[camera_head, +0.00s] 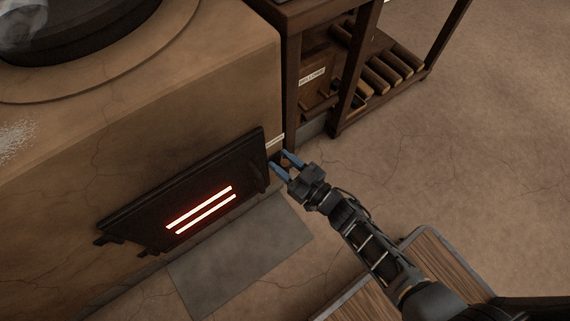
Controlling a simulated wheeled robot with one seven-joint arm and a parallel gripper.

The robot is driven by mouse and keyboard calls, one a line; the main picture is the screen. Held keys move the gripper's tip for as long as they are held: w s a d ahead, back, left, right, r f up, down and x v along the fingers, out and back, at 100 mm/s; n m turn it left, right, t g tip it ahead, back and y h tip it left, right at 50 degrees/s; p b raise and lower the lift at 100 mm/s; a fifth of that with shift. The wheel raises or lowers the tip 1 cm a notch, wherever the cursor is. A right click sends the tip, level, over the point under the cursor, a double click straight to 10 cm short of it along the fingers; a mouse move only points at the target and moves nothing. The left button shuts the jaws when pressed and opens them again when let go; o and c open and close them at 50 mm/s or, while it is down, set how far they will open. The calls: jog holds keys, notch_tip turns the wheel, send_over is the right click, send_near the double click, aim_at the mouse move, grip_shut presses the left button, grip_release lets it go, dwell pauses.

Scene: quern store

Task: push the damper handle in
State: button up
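The clay stove front holds a dark iron fire door (190,195) with two glowing slots and an upright handle (258,180) at its right side. A small white label (275,141) sits on the stove face near its right corner. My gripper (284,163) is just below this label, close to the stove face. Its two blue fingers are spread apart. A small dark shape shows between and behind the fingertips and may be the damper handle. I cannot tell whether the fingers touch it or how far it sticks out.
A dark wooden shelf (345,75) with rolls and a labelled box stands behind the stove corner. A grey plate (240,250) lies on the floor before the fire door. A wooden-topped surface (440,265) is under my arm. The floor at right is clear.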

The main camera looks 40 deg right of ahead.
jog(key=shift+o, duration=0.6)
jog(key=shift+s, duration=0.1)
jog(key=s+d+p, duration=0.1)
jog(key=s+p, duration=0.1)
jog(key=s, duration=0.5)
jog(key=shift+s+d, duration=0.2)
jog(key=shift+s, duration=0.1)
